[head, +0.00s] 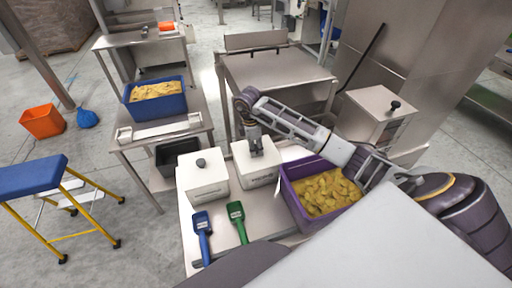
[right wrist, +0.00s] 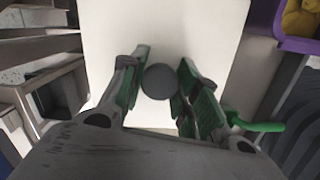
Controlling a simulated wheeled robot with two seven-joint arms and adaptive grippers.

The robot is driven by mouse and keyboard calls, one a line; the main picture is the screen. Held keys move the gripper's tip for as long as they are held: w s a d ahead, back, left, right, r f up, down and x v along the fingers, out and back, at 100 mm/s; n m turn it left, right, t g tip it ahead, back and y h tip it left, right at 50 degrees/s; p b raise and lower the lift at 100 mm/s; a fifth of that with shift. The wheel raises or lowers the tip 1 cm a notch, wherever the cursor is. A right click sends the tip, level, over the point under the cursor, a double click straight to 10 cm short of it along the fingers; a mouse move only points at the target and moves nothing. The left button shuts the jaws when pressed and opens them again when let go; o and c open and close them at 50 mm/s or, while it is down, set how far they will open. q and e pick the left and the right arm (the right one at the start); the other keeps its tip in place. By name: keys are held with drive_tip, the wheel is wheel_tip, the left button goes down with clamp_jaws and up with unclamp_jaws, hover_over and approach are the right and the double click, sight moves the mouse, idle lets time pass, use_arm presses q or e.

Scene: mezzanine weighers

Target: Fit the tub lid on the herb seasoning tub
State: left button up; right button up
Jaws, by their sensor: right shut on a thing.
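Two white box-shaped tubs stand side by side on the near steel table. The left tub (head: 207,190) has a white top with a dark round knob. The right tub (head: 258,174) is under my right gripper (head: 255,149), with a white lid (right wrist: 200,30) at its top. My right gripper is shut on the lid's dark knob (right wrist: 159,81), with green finger pads on both sides of it. I cannot tell whether the lid is seated or slightly raised. Labels are too small to read, so I cannot tell which tub is herb seasoning. My left gripper is not in view.
A purple crate (head: 290,200) of yellow pieces stands right of the tubs. A blue scoop (head: 202,232) and green scoop (head: 237,220) lie in front. A weigher with a blue crate (head: 133,112) stands behind left; another knobbed box (head: 374,104) is at right.

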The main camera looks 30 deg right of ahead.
drive_tip(key=shift+f, duration=0.1)
drive_tip(key=o, duration=1)
drive_tip(key=shift+o, duration=0.2)
drive_tip(key=r, duration=0.7)
drive_tip(key=shift+w+a+r+b, duration=0.15)
drive_tip(key=shift+w+a+b, duration=0.05)
drive_tip(key=shift+a+b, duration=0.2)
drive_tip(key=shift+w+a+r+p, duration=0.1)
drive_tip(key=shift+a+r+p, duration=0.1)
drive_tip(key=shift+r, duration=1.05)
drive_tip(key=shift+a+r+p, duration=0.1)
drive_tip(key=shift+r+p, duration=0.1)
drive_tip(key=shift+r, duration=1)
